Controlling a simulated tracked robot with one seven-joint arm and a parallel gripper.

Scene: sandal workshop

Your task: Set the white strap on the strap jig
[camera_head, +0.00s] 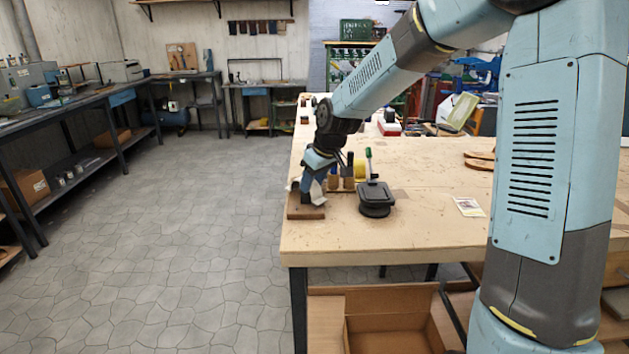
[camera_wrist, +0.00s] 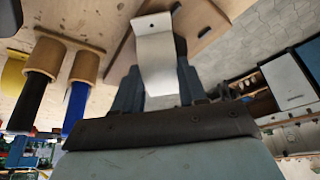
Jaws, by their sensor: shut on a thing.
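The white strap (camera_wrist: 155,55) runs between my gripper's two dark fingers in the wrist view, with its free end, showing a small hole, toward the top. My gripper (camera_wrist: 158,84) is shut on it. In the head view my gripper (camera_head: 307,187) points down at the table's left front corner, with parts of the strap (camera_head: 318,193) showing beside it. The strap jig, a brown wooden block (camera_head: 305,212), is directly below the gripper. Its wood (camera_wrist: 205,22) also shows behind the strap in the wrist view. Whether the strap touches the jig I cannot tell.
A wooden holder (camera_wrist: 88,68) with black- and blue-handled tools stands close beside my gripper. A black round-based device (camera_head: 376,197) is to its right, then a small card (camera_head: 468,207). The table (camera_head: 420,235) is clear in front. An open cardboard box (camera_head: 395,335) is below.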

